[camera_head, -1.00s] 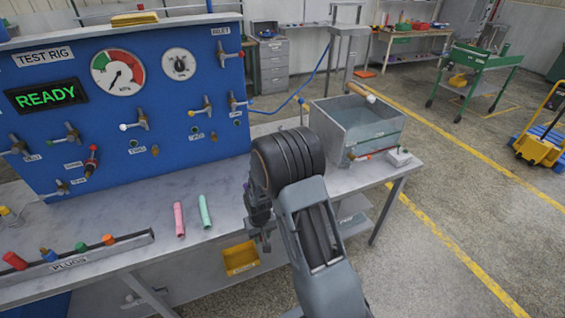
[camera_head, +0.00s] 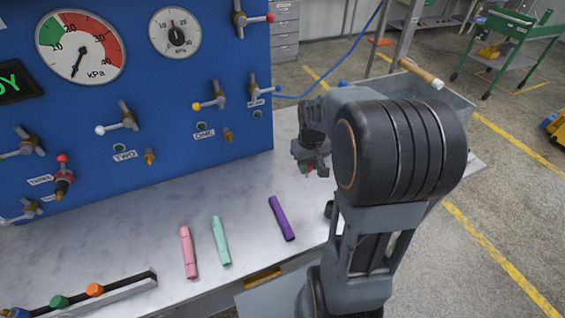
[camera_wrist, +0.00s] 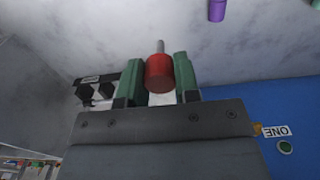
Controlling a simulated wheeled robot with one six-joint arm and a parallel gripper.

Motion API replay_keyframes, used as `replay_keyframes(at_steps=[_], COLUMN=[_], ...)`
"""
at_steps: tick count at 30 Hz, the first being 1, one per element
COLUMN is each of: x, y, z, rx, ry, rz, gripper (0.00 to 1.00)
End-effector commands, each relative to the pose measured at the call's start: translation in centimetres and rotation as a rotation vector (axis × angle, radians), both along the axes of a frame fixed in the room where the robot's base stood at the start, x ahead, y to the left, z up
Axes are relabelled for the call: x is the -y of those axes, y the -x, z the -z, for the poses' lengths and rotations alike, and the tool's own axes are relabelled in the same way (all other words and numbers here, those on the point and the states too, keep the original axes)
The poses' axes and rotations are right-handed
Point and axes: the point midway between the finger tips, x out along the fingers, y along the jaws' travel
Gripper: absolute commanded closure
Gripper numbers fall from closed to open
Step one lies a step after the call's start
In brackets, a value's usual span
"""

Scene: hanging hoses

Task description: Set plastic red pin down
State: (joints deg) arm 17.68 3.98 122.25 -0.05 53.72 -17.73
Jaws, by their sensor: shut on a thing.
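The red plastic pin (camera_wrist: 159,74) shows in the wrist view as a short red cylinder with a thin grey metal tip. It sits between the two green finger pads of my gripper (camera_wrist: 159,80), which is shut on it. In the head view my gripper (camera_head: 311,168) hangs over the grey bench top (camera_head: 160,220), near its right part. Only a small speck of red shows at the fingers there. My arm hides part of the bench, and the gap between pin and bench is hard to judge.
Pink (camera_head: 188,252), mint (camera_head: 221,241) and purple (camera_head: 281,219) sticks lie on the bench to the left of my gripper. The blue test rig panel (camera_head: 150,95) with valves stands behind. A grey bin (camera_head: 455,100) is behind my arm. Bench between the purple stick and panel is clear.

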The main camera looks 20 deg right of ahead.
Motion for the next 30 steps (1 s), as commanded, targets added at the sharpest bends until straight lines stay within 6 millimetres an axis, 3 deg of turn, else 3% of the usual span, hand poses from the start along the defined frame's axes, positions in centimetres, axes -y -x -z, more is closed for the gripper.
replay_keyframes(at_steps=[4, 11, 15, 21, 30], x=[0.1, 0.4, 0.3, 0.2, 0.0], y=[-2.0, -7.8, -10.1, -12.2, -13.5], z=[0.8, 3.2, 5.7, 8.1, 9.9], rx=[-0.006, -0.005, -0.007, -0.002, -0.003], ry=[-0.002, -0.001, -0.002, 0.000, -0.001], rz=[0.000, 0.006, 0.008, 0.006, 0.005], gripper=[0.94, 0.94, 0.94, 0.94, 0.94])
